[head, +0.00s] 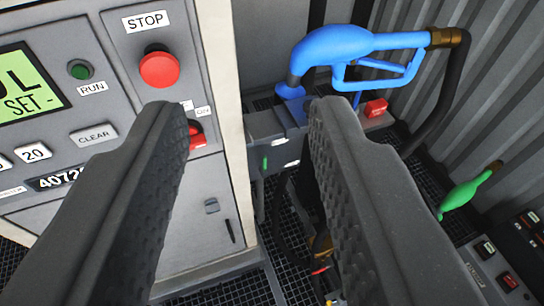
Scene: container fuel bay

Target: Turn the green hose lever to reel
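A green tapered handle (466,192) with a brownish end shows at the right, low by the corrugated wall; it looks like the green hose lever. It tilts up to the right. I cannot make out any reel marking by it. My gripper (250,112) is open, its two dark ridged fingers wide apart with nothing held between them. The green handle lies to the right of the right finger, apart from it and farther away.
A blue fuel nozzle (345,48) with a black hose (452,90) stands at the upper right. A grey pump cabinet (200,185) with a red STOP button (160,69) fills the left. A red-buttoned panel (505,265) is at the lower right. The floor is dark grating.

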